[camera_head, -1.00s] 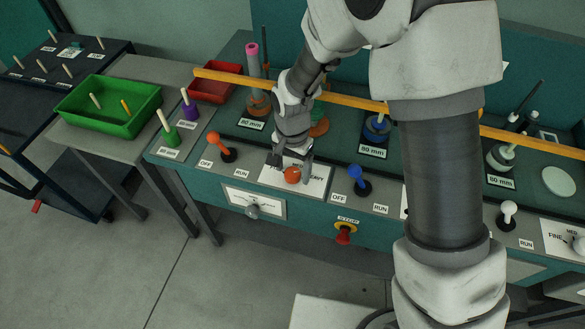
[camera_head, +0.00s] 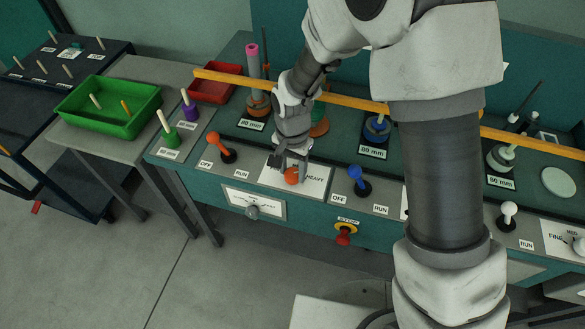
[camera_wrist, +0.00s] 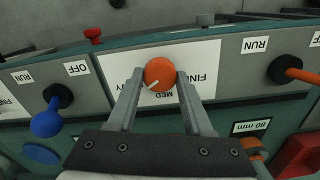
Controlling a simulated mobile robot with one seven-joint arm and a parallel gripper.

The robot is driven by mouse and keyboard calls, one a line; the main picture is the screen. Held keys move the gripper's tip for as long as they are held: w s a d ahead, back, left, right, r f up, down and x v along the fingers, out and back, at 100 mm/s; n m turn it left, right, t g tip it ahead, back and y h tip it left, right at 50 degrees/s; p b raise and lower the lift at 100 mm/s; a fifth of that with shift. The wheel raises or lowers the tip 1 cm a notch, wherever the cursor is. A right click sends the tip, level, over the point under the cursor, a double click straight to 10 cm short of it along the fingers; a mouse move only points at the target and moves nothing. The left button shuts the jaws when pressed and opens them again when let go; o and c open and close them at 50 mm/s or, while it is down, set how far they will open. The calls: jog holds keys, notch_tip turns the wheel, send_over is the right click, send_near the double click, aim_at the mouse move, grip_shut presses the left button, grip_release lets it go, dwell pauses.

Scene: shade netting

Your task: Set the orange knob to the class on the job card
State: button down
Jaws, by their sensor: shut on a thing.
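The orange knob (camera_head: 291,175) sits on a white plate (camera_head: 316,180) on the front panel of the green bench. My gripper (camera_head: 290,172) reaches down to it from above. In the wrist view the two fingers of my gripper (camera_wrist: 160,78) are shut on opposite sides of the orange knob (camera_wrist: 158,70). The plate (camera_wrist: 205,58) appears upside down there, with FINE at right, MED below the knob and HEAVY partly hidden behind a finger at left. The knob's white pointer mark slants to the lower left, between MED and HEAVY. I cannot make out a job card's class.
An orange-handled lever (camera_head: 221,147) stands left of the plate and a blue lever (camera_head: 359,180) stands right. A red stop button (camera_head: 343,236) is below the panel. A yellow bar (camera_head: 350,103) crosses behind my gripper. Spindles with coloured rings stand further back.

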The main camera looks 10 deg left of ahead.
aim_at(292, 173)
jog(key=shift+n, duration=0.3)
jog(key=n, duration=0.5)
jog(key=shift+n, duration=0.3)
jog(key=n, duration=0.5)
jog(key=shift+n, duration=0.3)
jog(key=shift+c, duration=1.5)
grip_release()
notch_tip(292, 173, up, 18)
jog(key=p, duration=0.2)
jog(key=shift+f, duration=0.25)
